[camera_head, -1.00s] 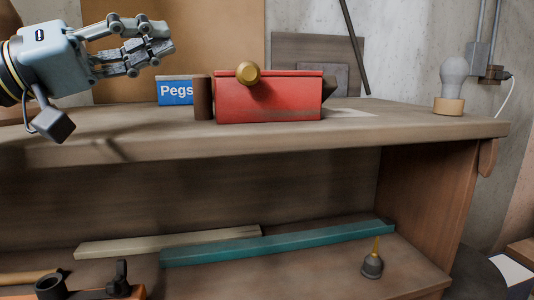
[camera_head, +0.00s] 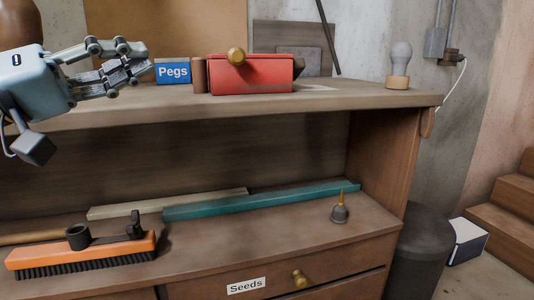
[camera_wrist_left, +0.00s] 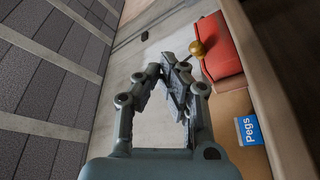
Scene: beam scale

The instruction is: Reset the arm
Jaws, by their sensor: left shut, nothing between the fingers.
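My left gripper (camera_head: 143,58) comes in from the left at the upper left of the head view, above the bench top. Its fingers point right, closed and empty. In the left wrist view, the same fingers (camera_wrist_left: 172,64) lean together at their tips with nothing held. The blue Pegs sign (camera_head: 173,72) and a red box with a round brass knob (camera_head: 252,76) are just right of the fingertips in the head view. The red box (camera_wrist_left: 222,50) and Pegs sign (camera_wrist_left: 248,130) also show to the right in the wrist view. My right gripper is not seen.
The wooden bench top (camera_head: 330,98) bears a bulb (camera_head: 400,60) on its right end. The shelf below holds an orange brush (camera_head: 85,255), a teal bar (camera_head: 260,200) and a small bell-like piece (camera_head: 340,210). A dark bin (camera_head: 420,250) stands right of the bench.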

